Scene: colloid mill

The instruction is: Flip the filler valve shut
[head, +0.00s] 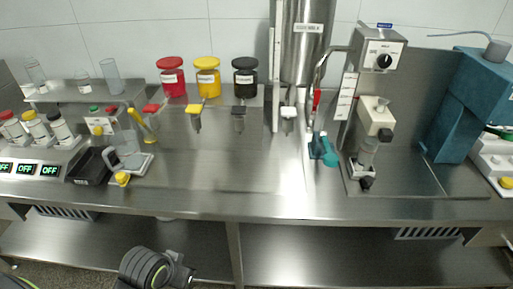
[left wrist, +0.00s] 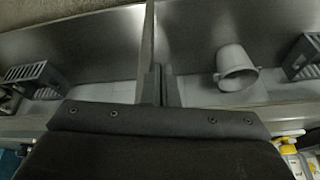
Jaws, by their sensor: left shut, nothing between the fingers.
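The frames do not show for certain which part is the filler valve. A tall steel tank (head: 300,45) at the back centre has a small pale spout (head: 289,112) low on its front. A red handle (head: 316,98) stands beside it, and a teal part (head: 323,150) sits lower down. A yellow lever (head: 143,122) slants over a clear jug at the left. My left gripper (left wrist: 157,86) is shut and empty in the left wrist view, pointing toward a lower shelf. Part of my left arm shows at the bottom of the head view, below the counter edge. My right gripper is out of view.
Red, yellow and black lidded jars (head: 207,78) with spouts stand at the back. A grey machine with a black knob (head: 385,62) and a blue machine (head: 468,105) stand at right. The middle of the counter (head: 235,175) is clear. A pale bucket (left wrist: 236,68) lies on the lower shelf.

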